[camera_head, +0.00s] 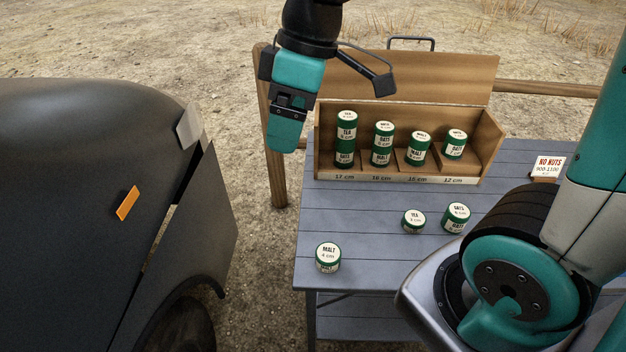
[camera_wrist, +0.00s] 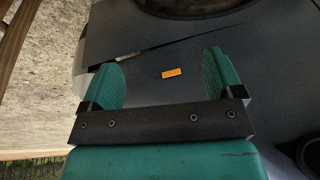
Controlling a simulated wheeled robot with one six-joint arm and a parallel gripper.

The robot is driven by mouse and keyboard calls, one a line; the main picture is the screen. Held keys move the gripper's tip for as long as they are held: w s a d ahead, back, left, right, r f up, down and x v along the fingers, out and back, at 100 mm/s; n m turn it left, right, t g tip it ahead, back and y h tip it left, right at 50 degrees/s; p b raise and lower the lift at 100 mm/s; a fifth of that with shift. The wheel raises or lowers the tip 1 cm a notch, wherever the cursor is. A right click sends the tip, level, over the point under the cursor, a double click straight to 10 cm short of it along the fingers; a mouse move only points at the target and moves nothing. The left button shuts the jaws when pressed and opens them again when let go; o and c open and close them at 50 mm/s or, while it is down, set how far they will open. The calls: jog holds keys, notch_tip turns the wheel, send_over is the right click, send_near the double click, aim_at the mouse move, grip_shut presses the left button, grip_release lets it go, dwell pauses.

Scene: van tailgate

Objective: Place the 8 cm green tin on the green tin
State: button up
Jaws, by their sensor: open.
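Several green tins with white labels are in view. On the table, a MALT tin (camera_head: 328,258) labelled 4 cm stands at the front left, a short TEA tin (camera_head: 413,221) stands mid-table, and an OATS tin (camera_head: 456,218) stands right of it. Their smaller print is too small to read surely, so I cannot tell which is 8 cm. In the wooden box, stacked green tins (camera_head: 346,140) and (camera_head: 382,145) fill the two left bays; a MALT tin (camera_head: 417,149) and an OATS tin (camera_head: 455,144) stand in the right ones. My gripper (camera_head: 285,142) is open and empty, left of the box; it also shows in the wrist view (camera_wrist: 162,70).
The wooden box (camera_head: 490,140) has bay labels along its front and a raised back board. The grey slatted table (camera_head: 370,210) has clear room at front. A NO NUTS card (camera_head: 548,167) stands at right. A dark van (camera_head: 90,190) is left, beyond a gap.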

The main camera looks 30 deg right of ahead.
jog(key=s+a+f+m+y, duration=0.1)
jog(key=s+a+m, duration=0.2)
jog(key=s, duration=0.9)
jog(key=shift+a+m+g, duration=0.3)
jog(key=shift+a, duration=0.1)
